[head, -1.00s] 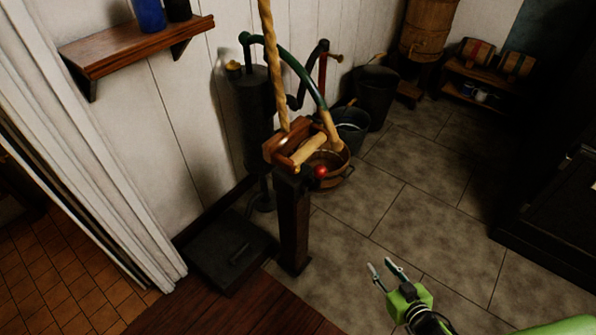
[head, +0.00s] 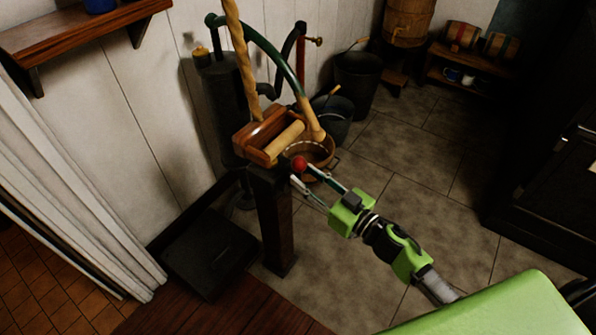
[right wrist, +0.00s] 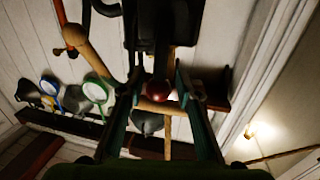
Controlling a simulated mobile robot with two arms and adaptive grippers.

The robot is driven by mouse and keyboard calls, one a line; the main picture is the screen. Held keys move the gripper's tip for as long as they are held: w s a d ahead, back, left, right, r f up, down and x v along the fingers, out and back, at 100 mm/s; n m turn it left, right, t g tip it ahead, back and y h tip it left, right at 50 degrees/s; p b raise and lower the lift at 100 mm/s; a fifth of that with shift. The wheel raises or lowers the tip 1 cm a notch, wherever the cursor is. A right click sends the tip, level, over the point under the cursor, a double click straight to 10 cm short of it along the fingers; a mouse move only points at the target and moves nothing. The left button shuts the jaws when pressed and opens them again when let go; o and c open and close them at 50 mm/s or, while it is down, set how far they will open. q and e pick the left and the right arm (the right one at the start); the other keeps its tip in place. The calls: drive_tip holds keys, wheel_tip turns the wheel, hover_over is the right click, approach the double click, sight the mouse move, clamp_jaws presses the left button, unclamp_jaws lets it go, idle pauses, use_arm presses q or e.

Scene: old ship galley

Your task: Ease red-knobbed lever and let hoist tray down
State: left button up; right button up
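The lever's red knob (head: 299,163) sits at the front of a wooden frame with a roller (head: 270,137), on top of a dark post (head: 274,225). A thick rope (head: 240,50) rises from the frame. My right gripper (head: 303,178) reaches in from the lower right, fingers apart, tips at the knob. In the right wrist view the red knob (right wrist: 160,90) shows between the two open fingers; I cannot tell whether they touch it. The lever's shaft is mostly hidden. I cannot make out a hoist tray for sure. My left gripper is not in view.
A green-handled pump (head: 222,100) stands by the wall behind the post, with a wooden tub (head: 322,152) and dark buckets (head: 357,82) beside it. A dark slab (head: 210,252) lies on the floor to the left. A dark cabinet (head: 545,190) stands right. The tiled floor between is clear.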

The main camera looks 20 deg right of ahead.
sight(301, 174)
drive_tip(key=x, duration=0.3)
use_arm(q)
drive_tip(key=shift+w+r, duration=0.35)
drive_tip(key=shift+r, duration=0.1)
use_arm(e)
drive_tip(key=shift+w+a, duration=0.1)
drive_tip(key=shift+w, duration=0.1)
clamp_jaws()
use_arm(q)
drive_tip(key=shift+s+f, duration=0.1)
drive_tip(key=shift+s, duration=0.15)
